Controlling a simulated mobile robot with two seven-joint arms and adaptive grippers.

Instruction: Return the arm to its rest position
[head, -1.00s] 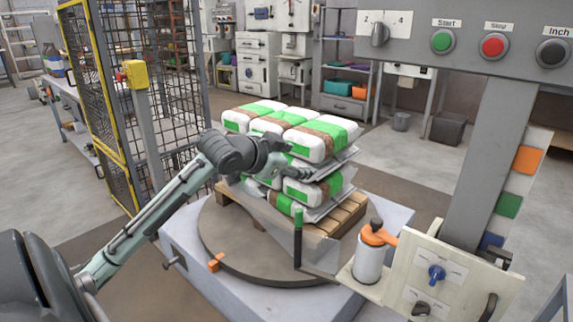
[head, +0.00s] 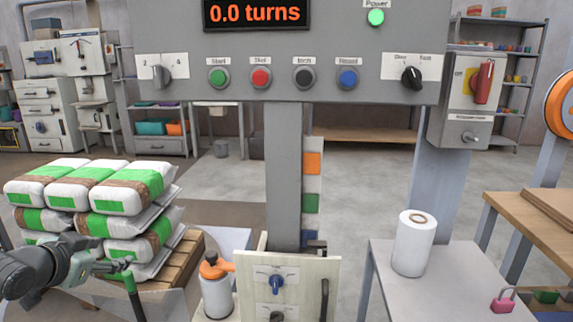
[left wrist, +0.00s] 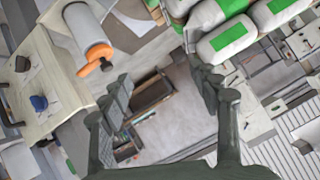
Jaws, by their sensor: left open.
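My left arm comes in at the lower left of the head view, and its gripper (head: 118,266) is at the near side of the stacked bags. In the left wrist view my left gripper (left wrist: 163,92) has its two fingers spread wide with nothing between them. The white and green bags (head: 125,190) are stacked on a wooden pallet (head: 180,262), and some show at the top of the wrist view (left wrist: 228,40). My right gripper is not in view.
A control console (head: 330,55) on a grey post reads 0.0 turns. A side table (head: 445,285) holds a white roll (head: 414,243) and a pink padlock (head: 503,300).

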